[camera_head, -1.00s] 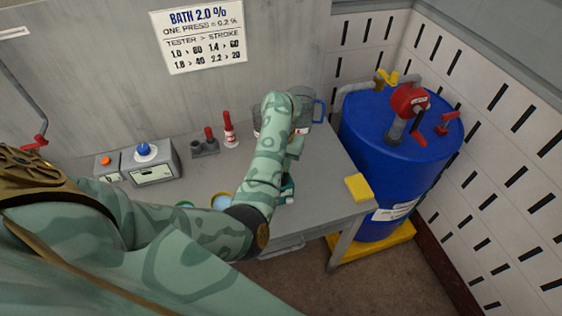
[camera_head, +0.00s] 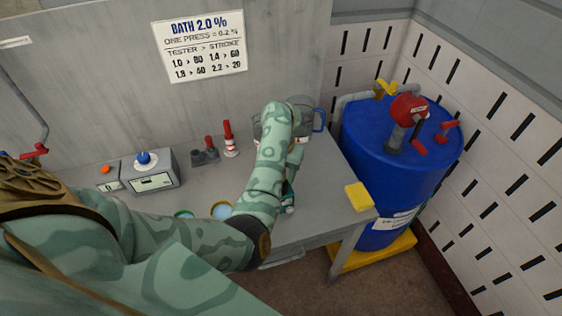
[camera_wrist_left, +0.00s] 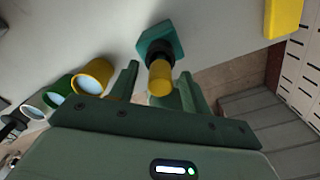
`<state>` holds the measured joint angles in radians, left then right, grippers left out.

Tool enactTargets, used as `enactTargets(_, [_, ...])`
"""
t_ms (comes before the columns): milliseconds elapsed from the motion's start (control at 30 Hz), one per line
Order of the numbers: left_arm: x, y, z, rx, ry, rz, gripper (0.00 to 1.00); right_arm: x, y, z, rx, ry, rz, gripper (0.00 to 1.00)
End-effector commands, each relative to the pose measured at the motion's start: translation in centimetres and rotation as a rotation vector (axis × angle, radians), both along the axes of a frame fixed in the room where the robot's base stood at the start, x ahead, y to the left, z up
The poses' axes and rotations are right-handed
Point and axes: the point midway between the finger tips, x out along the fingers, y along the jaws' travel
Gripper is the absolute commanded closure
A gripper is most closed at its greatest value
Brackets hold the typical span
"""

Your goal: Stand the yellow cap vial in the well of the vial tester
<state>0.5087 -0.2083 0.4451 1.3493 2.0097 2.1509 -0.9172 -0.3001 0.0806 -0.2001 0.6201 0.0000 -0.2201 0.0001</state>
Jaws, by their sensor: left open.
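The yellow cap vial (camera_wrist_left: 160,78) shows in the left wrist view as a yellow cylinder with a black collar, in front of a teal block (camera_wrist_left: 158,42) on the bench. My left gripper (camera_wrist_left: 158,70) is open, with a finger on each side of the yellow part. Whether the fingers touch it I cannot tell. In the head view my left arm hides most of the gripper and the vial. A grey box with a blue knob and a display (camera_head: 152,181), which looks like the vial tester, stands at the bench's left. I cannot make out its well. My right gripper is not in view.
Green-rimmed (camera_head: 184,214) and yellow-rimmed (camera_head: 221,210) cups stand left of my gripper. A yellow block (camera_head: 358,196) sits at the bench's right edge, beside a blue drum (camera_head: 385,175).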

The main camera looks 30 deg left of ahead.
Motion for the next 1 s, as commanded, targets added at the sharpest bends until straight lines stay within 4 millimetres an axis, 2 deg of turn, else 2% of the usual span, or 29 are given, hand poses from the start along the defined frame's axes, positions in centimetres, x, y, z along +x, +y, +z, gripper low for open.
enactTargets(167, [0.1, 0.0, 3.2, 0.001, -0.005, 0.002, 0.53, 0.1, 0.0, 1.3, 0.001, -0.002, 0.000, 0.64])
enactTargets(400, [0.2, -0.1, 10.1, 0.000, -0.005, 0.001, 0.53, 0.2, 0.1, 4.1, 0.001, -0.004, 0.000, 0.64])
enactTargets(600, [0.1, 0.0, 14.4, -0.001, -0.004, 0.001, 0.53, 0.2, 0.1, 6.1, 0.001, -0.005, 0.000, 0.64])
enactTargets(767, [0.1, -0.1, 15.9, -0.001, -0.003, 0.000, 0.53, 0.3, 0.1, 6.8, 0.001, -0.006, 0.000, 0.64])
enactTargets(1000, [0.1, 0.0, 16.1, 0.000, -0.001, 0.000, 0.53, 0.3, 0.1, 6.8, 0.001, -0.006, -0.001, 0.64])
